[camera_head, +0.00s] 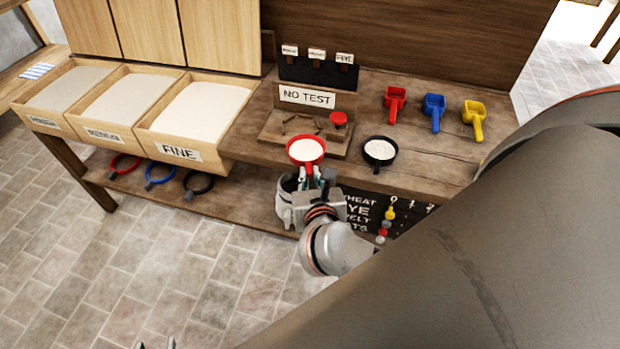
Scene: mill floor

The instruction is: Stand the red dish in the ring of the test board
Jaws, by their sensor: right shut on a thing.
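The red dish (306,159) is a round red pan filled with white powder, and it looks level. My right gripper (317,176) is shut on its near side at the front edge of the bench. The dish overlaps the front of the wooden test board (275,135), and I cannot tell whether it touches it. The board carries a small red piece (339,119) at right and thin dark fittings. I cannot make out the ring clearly. Only the fingertips of my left gripper (156,346) show at the bottom edge, apart and empty.
A black pan (380,163) of white powder stands right of the dish. Red (395,103), blue (433,111) and yellow (474,117) scoops lie behind it. A NO TEST sign (307,97) stands behind the board. Flour bins (180,151) are at left. Bench space right of the pan is clear.

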